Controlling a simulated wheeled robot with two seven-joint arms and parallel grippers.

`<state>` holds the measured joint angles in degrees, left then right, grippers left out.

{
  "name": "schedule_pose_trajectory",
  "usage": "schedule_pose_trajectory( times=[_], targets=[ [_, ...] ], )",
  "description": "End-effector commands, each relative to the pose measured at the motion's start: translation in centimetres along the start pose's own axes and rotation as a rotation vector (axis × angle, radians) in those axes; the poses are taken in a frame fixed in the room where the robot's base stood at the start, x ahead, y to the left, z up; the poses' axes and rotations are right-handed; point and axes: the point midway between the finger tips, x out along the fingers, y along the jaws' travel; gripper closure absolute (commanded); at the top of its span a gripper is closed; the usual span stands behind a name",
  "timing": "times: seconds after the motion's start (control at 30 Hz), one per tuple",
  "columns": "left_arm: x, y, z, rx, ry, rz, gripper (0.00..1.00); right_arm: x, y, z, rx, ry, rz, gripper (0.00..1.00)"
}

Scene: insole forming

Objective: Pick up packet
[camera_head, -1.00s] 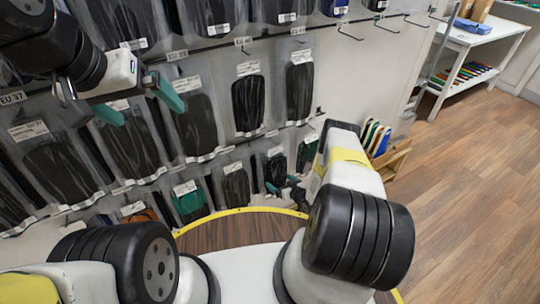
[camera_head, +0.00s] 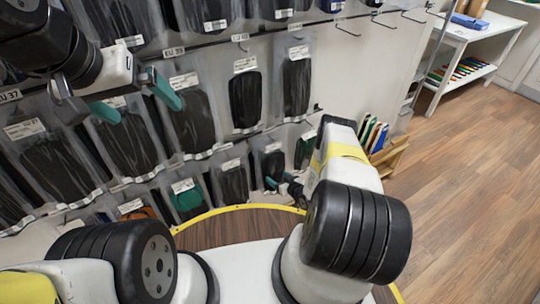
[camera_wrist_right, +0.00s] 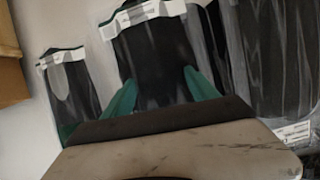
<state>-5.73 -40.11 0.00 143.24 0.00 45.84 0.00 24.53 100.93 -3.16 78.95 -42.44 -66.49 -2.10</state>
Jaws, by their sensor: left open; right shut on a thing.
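Clear packets with dark insoles hang in rows on the wall rack. My right gripper (camera_head: 279,184) is at the lower row, partly hidden behind my right arm. In the right wrist view, the green fingers of my right gripper (camera_wrist_right: 160,92) are shut on a packet (camera_wrist_right: 150,48) with a dark insole and a white top strip. That packet also shows in the head view (camera_head: 271,163), apparently still in line with the hanging row. My left gripper (camera_head: 136,103) is open and empty at the upper left, its green fingers apart in front of other packets.
A neighbouring packet (camera_wrist_right: 70,85) hangs left of the held one, and larger packets (camera_wrist_right: 270,60) hang close on its right. A wooden rack with coloured insoles (camera_head: 378,138) stands right of my arm. A white table (camera_head: 478,36) is at the back right. The wooden floor (camera_head: 470,170) is clear.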

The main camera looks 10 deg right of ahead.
Motion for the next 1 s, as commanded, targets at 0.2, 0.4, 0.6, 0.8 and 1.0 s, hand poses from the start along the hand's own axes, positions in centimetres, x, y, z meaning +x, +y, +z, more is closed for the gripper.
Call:
schedule_pose_trajectory(
  times=[0.2,0.4,0.6,0.8,1.0],
  targets=[
    [0.0,0.0,0.0,0.000,0.000,0.000,0.00,-1.8,0.0,-0.4,0.003,-0.003,0.001,0.75],
    [0.0,0.0,0.0,0.000,0.000,0.000,0.00,-6.0,0.2,1.3,0.003,-0.003,0.002,0.75],
    [0.0,0.0,0.0,0.000,0.000,0.000,0.00,-11.2,0.4,3.4,0.005,-0.002,0.004,0.75],
    [0.0,0.0,0.0,0.000,0.000,0.000,0.00,-15.1,0.4,5.0,0.003,-0.001,0.002,0.75],
    [0.0,0.0,0.0,0.000,0.000,0.000,0.00,-16.8,0.5,5.7,0.001,0.001,0.001,0.75]
  ],
)
